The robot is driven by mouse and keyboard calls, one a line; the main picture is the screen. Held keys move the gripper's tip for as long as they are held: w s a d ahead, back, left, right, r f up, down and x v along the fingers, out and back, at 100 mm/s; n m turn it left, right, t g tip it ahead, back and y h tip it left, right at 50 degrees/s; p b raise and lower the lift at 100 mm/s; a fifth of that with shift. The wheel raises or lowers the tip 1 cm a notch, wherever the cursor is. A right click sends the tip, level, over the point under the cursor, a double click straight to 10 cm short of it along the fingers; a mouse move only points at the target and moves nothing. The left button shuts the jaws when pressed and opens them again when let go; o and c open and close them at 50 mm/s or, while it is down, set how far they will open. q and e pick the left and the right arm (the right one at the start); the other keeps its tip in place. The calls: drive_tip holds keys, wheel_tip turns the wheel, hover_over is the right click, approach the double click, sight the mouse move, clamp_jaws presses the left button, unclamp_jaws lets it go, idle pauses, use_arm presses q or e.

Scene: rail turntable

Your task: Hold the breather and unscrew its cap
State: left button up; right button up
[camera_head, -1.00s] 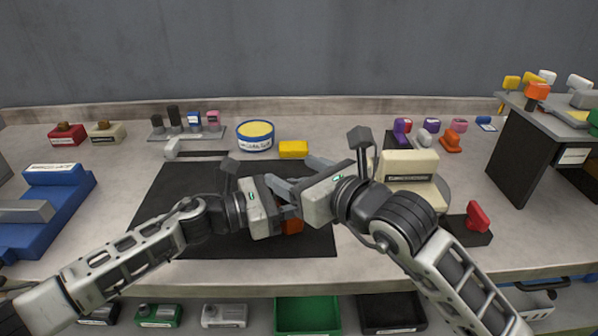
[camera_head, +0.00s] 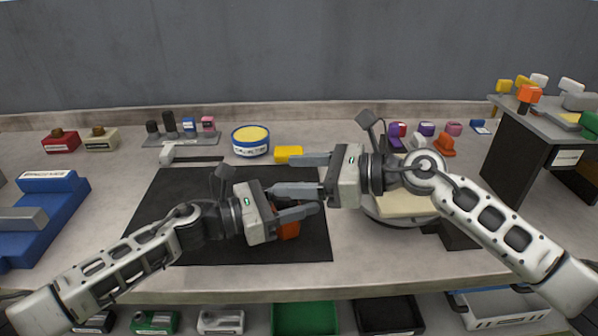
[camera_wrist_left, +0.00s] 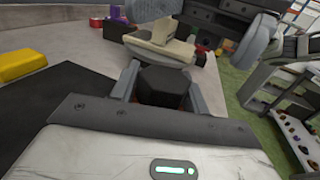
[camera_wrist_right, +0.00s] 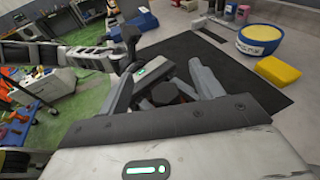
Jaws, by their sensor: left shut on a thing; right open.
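The breather is an orange-red body (camera_head: 289,229) with a dark hexagonal cap, low over the black mat (camera_head: 170,222). My left gripper (camera_head: 304,207) is shut on the breather, its fingers pointing right. In the left wrist view the dark cap (camera_wrist_left: 163,86) stands between the fingers; they hide much of the body. My right gripper (camera_head: 282,176) is open and points left, its fingers apart beside the left gripper. In the right wrist view the dark cap (camera_wrist_right: 165,93) lies between its open fingers, with the left gripper beyond; I cannot tell whether they touch.
A yellow block (camera_head: 288,154) and a blue-rimmed round tub (camera_head: 250,141) stand behind the mat. A cream block (camera_head: 404,205) on a round base is partly behind my right arm. A blue fixture (camera_head: 45,215) stands left, a raised grey shelf (camera_head: 528,115) right. The mat's left side is clear.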

sight(285, 199)
drive_tip(key=shift+w+n+g+y, duration=0.1)
drive_tip(key=shift+n+g+y, duration=0.3)
drive_tip(key=shift+n+g, duration=0.4)
drive_tip(key=shift+f, duration=1.95)
